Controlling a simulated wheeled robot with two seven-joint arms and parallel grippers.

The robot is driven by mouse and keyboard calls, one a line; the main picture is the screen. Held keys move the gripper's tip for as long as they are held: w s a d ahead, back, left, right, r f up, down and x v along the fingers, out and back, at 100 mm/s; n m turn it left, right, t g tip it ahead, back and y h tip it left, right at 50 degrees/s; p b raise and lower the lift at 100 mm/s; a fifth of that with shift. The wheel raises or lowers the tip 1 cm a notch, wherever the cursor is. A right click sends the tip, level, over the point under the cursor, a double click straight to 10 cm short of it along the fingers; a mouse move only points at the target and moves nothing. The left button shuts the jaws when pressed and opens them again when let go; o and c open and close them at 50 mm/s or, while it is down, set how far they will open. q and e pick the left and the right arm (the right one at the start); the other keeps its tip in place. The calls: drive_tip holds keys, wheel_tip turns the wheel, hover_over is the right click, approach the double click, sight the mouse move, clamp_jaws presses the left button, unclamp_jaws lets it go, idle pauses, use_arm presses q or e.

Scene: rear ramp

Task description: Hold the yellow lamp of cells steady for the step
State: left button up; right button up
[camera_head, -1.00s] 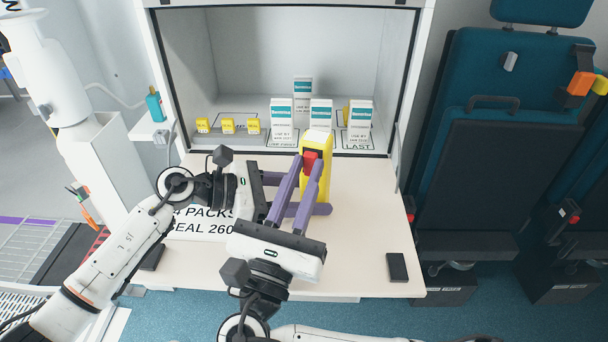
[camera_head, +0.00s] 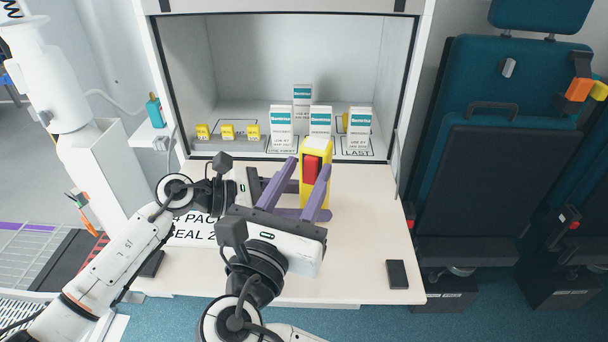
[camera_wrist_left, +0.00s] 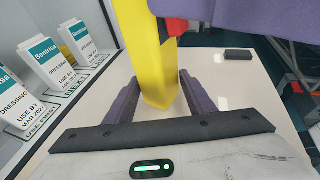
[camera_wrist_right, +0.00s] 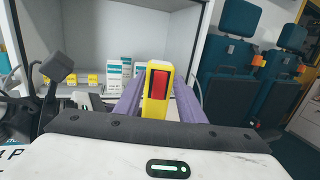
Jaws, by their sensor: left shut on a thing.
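The yellow lamp (camera_head: 317,149) stands upright on the pale worktop, with a red block (camera_head: 311,170) on its front. My left gripper (camera_head: 312,201) reaches in from the left, shut on the lamp low on its body; the left wrist view shows the yellow body (camera_wrist_left: 158,70) between its purple fingers. My right gripper (camera_head: 309,165) is open, its fingers spread on either side of the lamp's upper part and red block. The right wrist view shows the red block (camera_wrist_right: 159,85) between the fingers, with no clear contact.
White cartons (camera_head: 321,122) and small yellow boxes (camera_head: 228,131) stand in the cabinet behind the lamp. A printed label (camera_head: 190,232) lies on the left of the worktop (camera_head: 365,220). A black flat object (camera_head: 397,274) lies front right; the worktop's right side is otherwise clear.

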drive_tip(key=v, duration=0.7)
drive_tip(key=shift+s, duration=0.25)
drive_tip(key=shift+a, duration=0.1)
use_arm(q)
drive_tip(key=o, duration=0.9)
